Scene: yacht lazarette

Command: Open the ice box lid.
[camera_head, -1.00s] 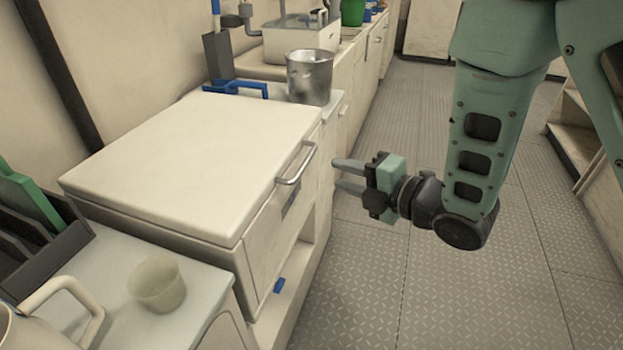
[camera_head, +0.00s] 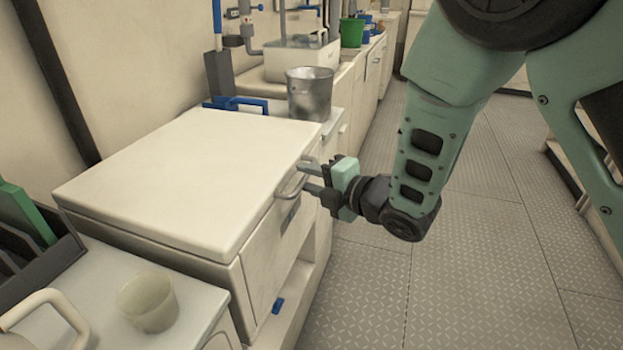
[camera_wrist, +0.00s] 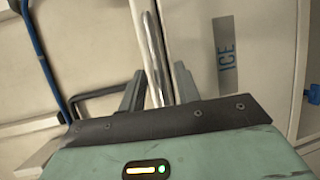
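The ice box lid (camera_head: 195,175) is a cream slab lying closed on top of the ice box (camera_head: 262,262). A metal bar handle (camera_head: 292,184) is fixed at the lid's right edge. My gripper (camera_head: 308,178) is at that handle, its fingers pointing left toward the box. In the wrist view the handle (camera_wrist: 153,55) runs between the two parted fingers, with a gap visible beside it. The blue ICE label (camera_wrist: 227,55) shows on the box front in the wrist view.
A metal pot (camera_head: 310,93) and a blue-handled tool (camera_head: 236,103) stand behind the lid. A translucent cup (camera_head: 148,303) and a dark rack (camera_head: 35,260) are on the near counter. The floor (camera_head: 470,260) to the right is clear.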

